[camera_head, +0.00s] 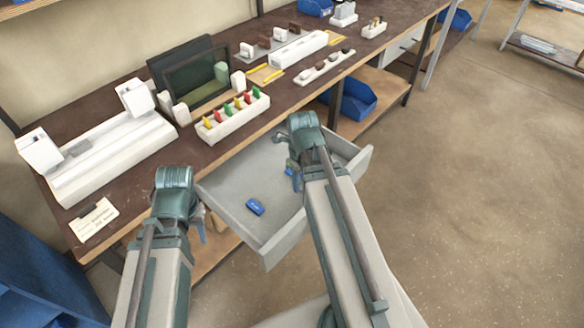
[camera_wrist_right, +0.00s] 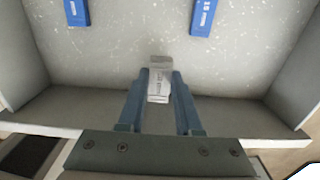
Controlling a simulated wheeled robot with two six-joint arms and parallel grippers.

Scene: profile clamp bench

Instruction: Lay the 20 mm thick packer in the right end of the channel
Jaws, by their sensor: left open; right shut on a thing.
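My right gripper (camera_wrist_right: 158,88) is shut on a pale grey block (camera_wrist_right: 158,78) with printing I cannot read, inside the open drawer. In the head view this right gripper (camera_head: 291,168) is partly hidden by its own arm, and the block cannot be made out there. Two blue blocks lie on the drawer floor: one (camera_wrist_right: 203,16) reads 15 mm, the other (camera_wrist_right: 76,12) is cut by the frame edge. A long white fixture (camera_head: 115,158) on the bench's left, apparently the channel, has a white block at each end and a grey piece inside. My left gripper (camera_head: 200,230) is open and empty beside the drawer.
The grey drawer (camera_head: 283,243) is pulled out below the bench front. A white rack (camera_head: 235,122) of coloured pieces, a dark screen (camera_head: 197,78) and a card (camera_head: 94,220) stand on the bench. A blue bin (camera_head: 352,98) sits on the lower shelf.

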